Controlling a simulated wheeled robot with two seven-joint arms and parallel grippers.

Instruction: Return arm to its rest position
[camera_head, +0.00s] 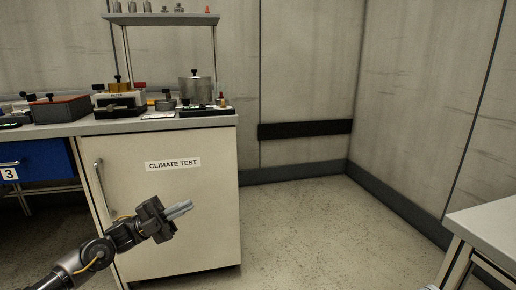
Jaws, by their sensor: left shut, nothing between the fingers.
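My left gripper (178,210) is dark with pale grey fingers and points to the right. It is shut and empty. It shows in front of the pale door of the climate test cabinet (200,225). My left arm comes in from the bottom left corner. I cannot tell whether the gripper touches the cabinet. My right gripper is not in view.
The cabinet's worktop (140,125) carries a metal cylinder (195,90), a red-edged box (60,108) and several small instruments. A shelf (160,19) stands above. A blue drawer (38,160) is at left. Open floor (310,225) lies right of the cabinet, before a white table (490,228).

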